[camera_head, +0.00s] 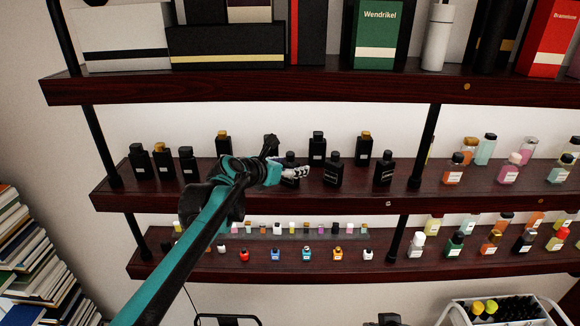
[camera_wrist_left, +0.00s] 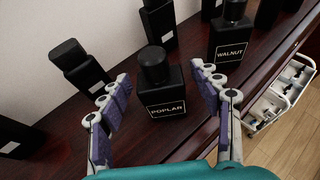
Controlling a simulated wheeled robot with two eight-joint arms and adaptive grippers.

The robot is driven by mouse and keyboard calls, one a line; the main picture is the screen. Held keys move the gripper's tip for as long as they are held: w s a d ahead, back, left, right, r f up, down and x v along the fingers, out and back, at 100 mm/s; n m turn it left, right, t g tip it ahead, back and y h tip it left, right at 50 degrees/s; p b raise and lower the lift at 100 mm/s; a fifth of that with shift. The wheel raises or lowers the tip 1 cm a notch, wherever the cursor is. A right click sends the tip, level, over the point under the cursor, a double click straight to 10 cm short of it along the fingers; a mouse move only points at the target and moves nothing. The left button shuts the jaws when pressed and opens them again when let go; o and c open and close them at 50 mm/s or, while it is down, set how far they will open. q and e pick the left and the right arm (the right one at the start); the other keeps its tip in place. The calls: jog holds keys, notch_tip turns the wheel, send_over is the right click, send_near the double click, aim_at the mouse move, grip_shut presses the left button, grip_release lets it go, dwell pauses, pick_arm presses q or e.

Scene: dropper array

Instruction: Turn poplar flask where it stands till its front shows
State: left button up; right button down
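The poplar flask (camera_wrist_left: 163,100) is a black square bottle with a round black cap. It stands upright on the dark wood shelf, and its framed POPLAR label is readable in the left wrist view, facing my wrist. In the head view the flask (camera_head: 290,160) is partly hidden behind my left gripper (camera_head: 284,166). My left gripper is open, with one finger on each side of the flask in the left wrist view (camera_wrist_left: 161,84). Gaps show between the fingers and the flask, and I cannot make out any contact. My right gripper is not in view.
The black walnut flask (camera_wrist_left: 230,38) stands close on the right with its label showing. Several black flasks stand behind and to the left, including a tilted-looking one (camera_wrist_left: 80,65). The middle shelf's front edge (camera_head: 330,195) is near. Another shelf (camera_head: 300,88) hangs above.

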pick_arm(q)
jog(key=shift+d, duration=0.15)
jog(key=v, duration=1.2)
